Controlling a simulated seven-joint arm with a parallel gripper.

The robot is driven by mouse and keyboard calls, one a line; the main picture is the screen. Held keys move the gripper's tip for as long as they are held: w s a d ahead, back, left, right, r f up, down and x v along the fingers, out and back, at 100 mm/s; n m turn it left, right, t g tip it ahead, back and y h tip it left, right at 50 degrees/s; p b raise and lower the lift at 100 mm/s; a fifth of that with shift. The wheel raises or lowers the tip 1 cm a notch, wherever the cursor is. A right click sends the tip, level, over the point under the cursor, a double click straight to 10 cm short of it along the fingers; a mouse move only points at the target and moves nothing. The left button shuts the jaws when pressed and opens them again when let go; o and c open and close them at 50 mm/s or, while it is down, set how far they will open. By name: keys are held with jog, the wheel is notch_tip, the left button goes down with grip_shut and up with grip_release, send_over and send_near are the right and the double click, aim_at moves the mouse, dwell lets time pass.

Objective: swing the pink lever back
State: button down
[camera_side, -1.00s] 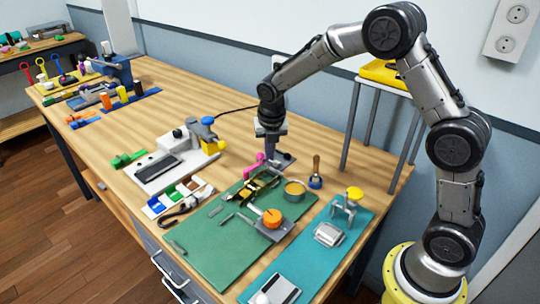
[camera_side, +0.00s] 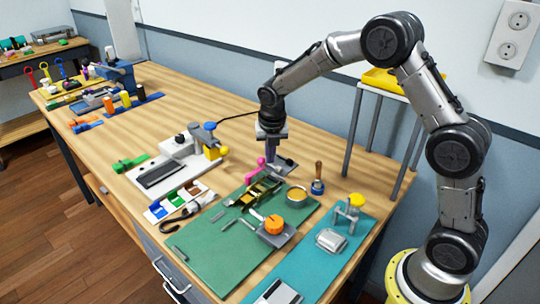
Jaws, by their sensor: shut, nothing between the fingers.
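The pink lever (camera_side: 261,163) stands at the back edge of the green mat (camera_side: 205,262), beside a dark plate (camera_side: 287,163). It looks short and tilted, with a rounded pink end. My gripper (camera_side: 270,160) points down right at the lever, just to its right in the picture. The gripper is shut with nothing held. Whether its fingers touch the lever cannot be told at this size.
Close by on the mat are a round brass tin (camera_side: 297,196) and an orange knob (camera_side: 274,224) on a grey block. A wooden-handled tool (camera_side: 318,178) stands to the right. A white device with a yellow part (camera_side: 213,152) is to the left. Bare table lies behind.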

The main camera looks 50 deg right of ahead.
jog(key=s, duration=0.3)
jog(key=s+d+r, duration=0.1)
jog(key=shift+s, duration=0.15)
jog(key=d+v, duration=0.1)
jog(key=v, duration=0.8)
jog(key=shift+d+r, duration=0.2)
jog(key=shift+r, duration=0.15)
jog(key=shift+r, duration=0.1)
jog(key=s+a+r+m+t, duration=0.35)
jog(key=s+r+m, duration=0.25)
jog(key=s+r, duration=0.6)
jog(key=s+a+f+m, duration=0.1)
jog(key=s+f+m, duration=0.2)
jog(key=s+m, duration=0.4)
jog(key=s+a+f+m+y, duration=0.1)
jog(key=s+f+m, duration=0.3)
jog(key=m, duration=1.1)
jog(key=s+a, duration=0.1)
jog(key=s, duration=0.2)
jog(key=shift+f+y, duration=0.3)
jog(key=shift+f, duration=0.05)
